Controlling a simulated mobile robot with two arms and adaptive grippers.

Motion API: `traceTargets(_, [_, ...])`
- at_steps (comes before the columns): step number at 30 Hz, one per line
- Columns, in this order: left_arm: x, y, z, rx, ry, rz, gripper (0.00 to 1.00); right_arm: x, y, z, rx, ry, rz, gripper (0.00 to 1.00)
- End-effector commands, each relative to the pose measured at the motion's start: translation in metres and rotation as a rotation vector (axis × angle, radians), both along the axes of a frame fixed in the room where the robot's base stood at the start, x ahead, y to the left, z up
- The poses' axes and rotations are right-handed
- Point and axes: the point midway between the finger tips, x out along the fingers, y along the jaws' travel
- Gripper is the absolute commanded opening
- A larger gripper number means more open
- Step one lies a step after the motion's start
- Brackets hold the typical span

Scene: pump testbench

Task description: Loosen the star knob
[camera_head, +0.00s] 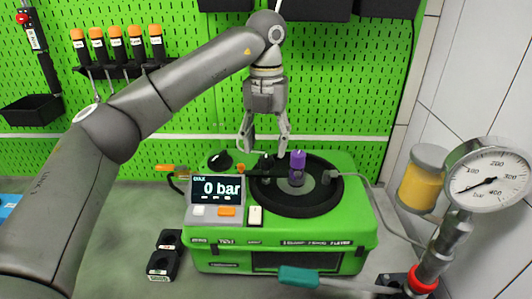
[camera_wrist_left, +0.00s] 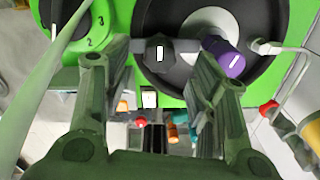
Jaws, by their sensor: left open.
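The star knob appears to be the small dark knob with a white mark (camera_wrist_left: 158,53), on the black round plate of the green pump unit. In the head view it shows small and dark (camera_head: 266,166) beside the purple cylinder, partly hidden by my gripper. My left gripper (camera_head: 266,150) points down just above it, fingers apart. In the left wrist view the knob lies between the two fingertips of the gripper (camera_wrist_left: 160,52); I cannot tell whether they touch it. My right gripper is not in view.
The purple cylinder (camera_head: 298,168) stands close to the right fingertip. A display reading 0 bar (camera_head: 217,188) and a black dial (camera_head: 220,161) sit to the left. A pressure gauge (camera_head: 488,183) stands at the right. A teal-handled tool (camera_head: 298,277) lies in front.

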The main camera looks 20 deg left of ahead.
Motion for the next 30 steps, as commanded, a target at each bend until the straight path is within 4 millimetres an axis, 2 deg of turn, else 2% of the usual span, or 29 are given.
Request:
traceTargets(1, [0.001,0.000,0.015,-0.001,-0.004,0.001,0.54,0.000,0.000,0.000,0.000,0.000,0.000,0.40])
traceTargets(6, [0.001,0.000,0.050,-0.001,-0.004,0.002,0.54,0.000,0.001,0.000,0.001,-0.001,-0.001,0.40])
traceTargets(12, [0.001,0.000,0.071,0.001,-0.003,0.001,0.54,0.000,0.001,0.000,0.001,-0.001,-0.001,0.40])
traceTargets(18, [0.001,0.001,0.078,0.000,-0.002,0.002,0.54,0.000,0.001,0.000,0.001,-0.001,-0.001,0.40])
traceTargets(30, [0.000,0.000,0.077,-0.003,0.000,-0.002,0.54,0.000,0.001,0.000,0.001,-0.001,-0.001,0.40])
